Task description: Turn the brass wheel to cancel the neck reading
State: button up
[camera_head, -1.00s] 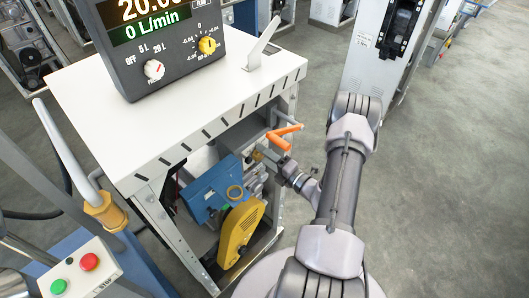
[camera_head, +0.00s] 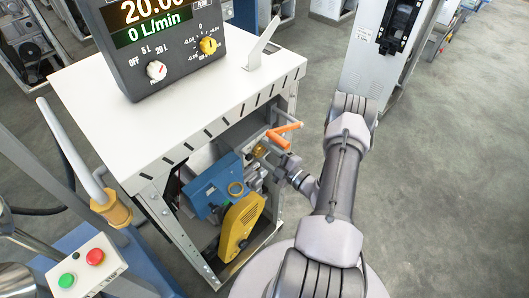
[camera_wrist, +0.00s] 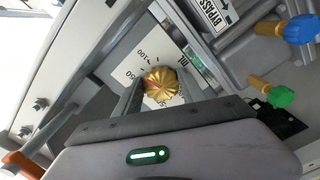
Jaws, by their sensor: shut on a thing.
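The brass wheel (camera_wrist: 161,82) is a small fluted knob with a red mark on it, in the middle of the wrist view. It sits in front of a white scale plate (camera_wrist: 122,62) with black ticks, numbers and "mL". My gripper (camera_wrist: 160,88) has one finger on each side of the wheel and is shut on it. In the head view the wheel (camera_head: 258,151) is a small brass spot inside the open cabinet, with my gripper (camera_head: 266,156) reaching it from the right. The pointer on the scale is not clear to me.
A display box (camera_head: 160,45) reading "20.0" and "0 L/min" stands on the white cabinet top (camera_head: 200,110). An orange lever (camera_head: 280,138) is just above my gripper. Blue (camera_head: 212,190) and yellow (camera_head: 238,225) housings lie below. A blue knob (camera_wrist: 300,29) and green knob (camera_wrist: 280,96) are at right.

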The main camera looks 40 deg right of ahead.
dwell(0.5)
jog(key=o, duration=1.4)
jog(key=shift+c, duration=0.2)
jog(key=s+d+p, duration=0.1)
jog(key=s+p, duration=0.2)
jog(key=s, duration=1.4)
jog(key=shift+s+d, duration=0.15)
jog(key=shift+s, duration=0.1)
